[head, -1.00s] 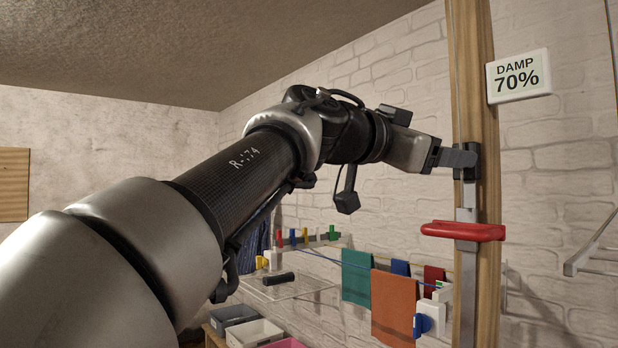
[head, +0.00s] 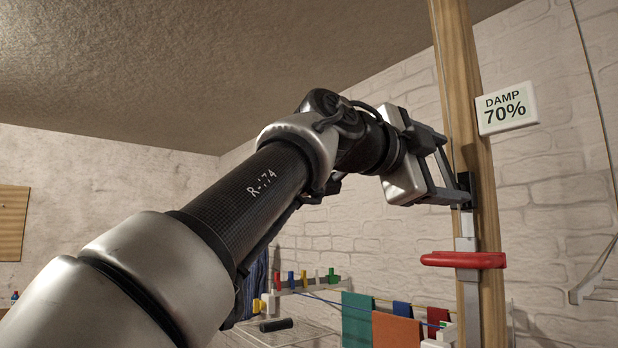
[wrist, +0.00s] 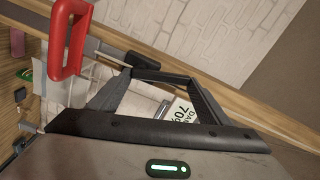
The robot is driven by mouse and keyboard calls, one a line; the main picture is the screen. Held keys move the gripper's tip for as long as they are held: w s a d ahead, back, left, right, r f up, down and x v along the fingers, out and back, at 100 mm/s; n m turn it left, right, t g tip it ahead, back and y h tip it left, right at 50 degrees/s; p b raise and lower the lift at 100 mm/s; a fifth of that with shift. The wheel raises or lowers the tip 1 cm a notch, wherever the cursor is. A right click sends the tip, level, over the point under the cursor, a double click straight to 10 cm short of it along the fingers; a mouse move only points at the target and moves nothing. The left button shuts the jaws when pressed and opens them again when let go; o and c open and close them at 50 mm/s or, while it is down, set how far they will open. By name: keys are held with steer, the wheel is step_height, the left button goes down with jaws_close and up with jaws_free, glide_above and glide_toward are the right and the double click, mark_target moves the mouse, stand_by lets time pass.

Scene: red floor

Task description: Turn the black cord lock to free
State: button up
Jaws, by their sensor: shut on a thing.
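The black cord lock (head: 466,188) is on a grey metal plate on the wooden post, above a red handle (head: 465,260). My gripper (head: 460,194) reaches the post from the left, with its two fingers one above the other and their tips at the lock. It is shut on the lock's black part, which the fingers partly hide. The exact angle of the lock is hard to tell.
The wooden post (head: 462,80) stands before a white brick wall. A "DAMP 70%" sign (head: 507,108) hangs right of it. Below are a green towel (head: 357,318), an orange towel (head: 396,330) and coloured pegs (head: 305,279). A pale rack (head: 595,280) is at the right.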

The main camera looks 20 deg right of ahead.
steer(key=shift+s+r+m, duration=0.2)
steer(key=shift+m, duration=0.4)
steer(key=o, duration=1.4)
steer(key=shift+o, duration=0.4)
steer(key=shift+f, duration=0.1)
steer(key=v, duration=1.7)
steer(key=shift+s+a+p, duration=0.2)
steer(key=shift+p, duration=0.1)
